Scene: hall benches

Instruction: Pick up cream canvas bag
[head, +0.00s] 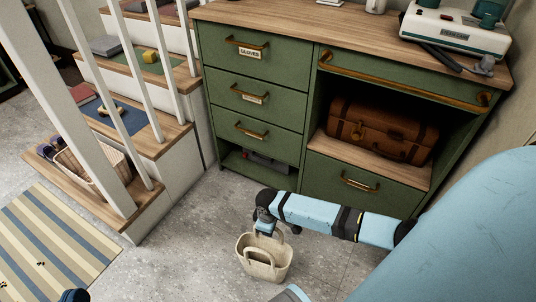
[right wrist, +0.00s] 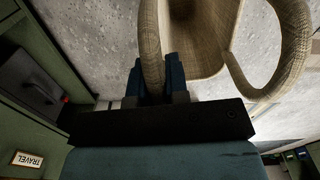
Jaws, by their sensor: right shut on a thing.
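The cream canvas bag (head: 264,261) is upright at the grey floor in front of the green cabinet, with two loop handles. I cannot tell whether its base touches the floor. My right gripper (head: 266,228) comes down from above, its arm reaching in from the right. In the right wrist view, the right gripper (right wrist: 160,78) is shut on one handle of the bag (right wrist: 205,52), between its blue fingers; the other handle stands free at the right. Only a dark blue bit of my left gripper (head: 75,295) shows at the bottom left edge; its fingers are not clear.
The green cabinet (head: 254,108) stands just behind, with a brown suitcase (head: 380,131) in its open shelf. White-railed stairs rise at the left, with a basket (head: 92,168) on the lowest step. A striped rug (head: 58,240) lies at lower left. Floor around the bag is clear.

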